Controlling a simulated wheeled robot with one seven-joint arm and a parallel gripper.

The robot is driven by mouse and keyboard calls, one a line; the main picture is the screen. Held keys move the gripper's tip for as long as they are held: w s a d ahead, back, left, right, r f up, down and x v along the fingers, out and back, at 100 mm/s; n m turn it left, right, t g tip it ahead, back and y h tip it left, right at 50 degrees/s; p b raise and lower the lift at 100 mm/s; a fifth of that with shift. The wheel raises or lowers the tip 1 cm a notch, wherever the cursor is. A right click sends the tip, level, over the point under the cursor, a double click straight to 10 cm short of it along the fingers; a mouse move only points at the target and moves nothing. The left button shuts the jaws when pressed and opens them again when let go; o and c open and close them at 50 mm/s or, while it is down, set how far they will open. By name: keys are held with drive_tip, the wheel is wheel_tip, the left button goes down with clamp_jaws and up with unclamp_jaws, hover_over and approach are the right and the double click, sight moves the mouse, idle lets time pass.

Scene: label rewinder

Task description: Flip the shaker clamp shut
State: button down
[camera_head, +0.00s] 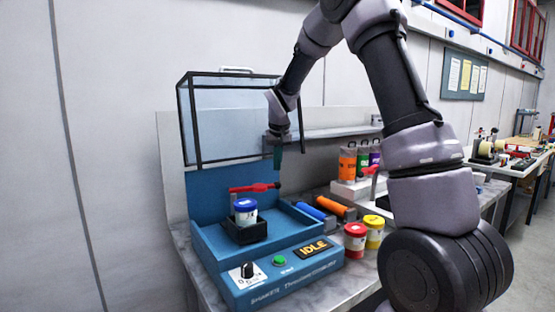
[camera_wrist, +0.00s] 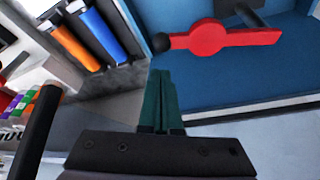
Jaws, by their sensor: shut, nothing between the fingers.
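The blue shaker (camera_head: 265,285) stands on the bench with its clear cover raised. A jar with a blue lid (camera_head: 245,211) stands in a black holder (camera_head: 243,232) inside it. The red shaker clamp (camera_head: 255,187) lies roughly level above and behind the jar, its dark knob at the right end. In the wrist view the red clamp (camera_wrist: 222,40) is at the upper right, with its black knob (camera_wrist: 160,42) at the left. My gripper (camera_head: 277,165) points down above the knob end. Its dark green fingers (camera_wrist: 163,75) are shut and empty, and appear apart from the clamp.
The raised cover (camera_head: 226,122) stands behind and left of my gripper. Orange (camera_head: 331,206) and blue (camera_head: 310,212) cylinders lie right of the shaker. Red-lidded (camera_head: 355,238) and yellow-lidded (camera_head: 374,230) jars stand in front of them. Colored bottles (camera_head: 347,163) stand on a white step behind.

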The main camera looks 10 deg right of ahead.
drive_tip(key=x, duration=0.5)
drive_tip(key=shift+f, duration=0.2)
